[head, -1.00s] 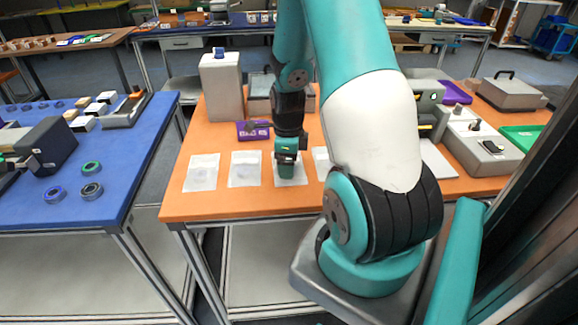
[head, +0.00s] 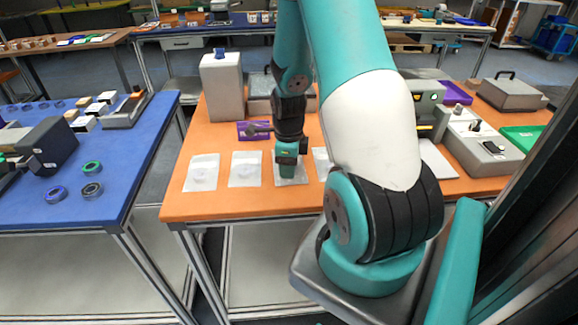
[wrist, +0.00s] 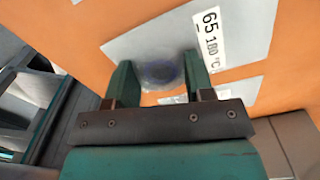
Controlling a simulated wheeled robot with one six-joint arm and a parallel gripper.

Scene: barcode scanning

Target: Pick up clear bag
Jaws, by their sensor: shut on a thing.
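Several flat, pale clear bags lie in a row along the front of the orange table. My gripper (head: 286,176) points down over the third clear bag from the left (head: 301,180) and covers much of it in the head view. In the wrist view my gripper's fingers (wrist: 160,72) are shut on this clear bag (wrist: 185,32), one on each side of a dark round item in it. The bag has a white printed label (wrist: 210,35). It looks to be still at table level.
Other clear bags lie to the left (head: 245,169) (head: 201,172) and close on the right (head: 321,163). A purple box (head: 252,131) and a tall grey box (head: 222,88) stand behind. A grey device (head: 483,148) is at the right. The blue table (head: 125,165) is at the left.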

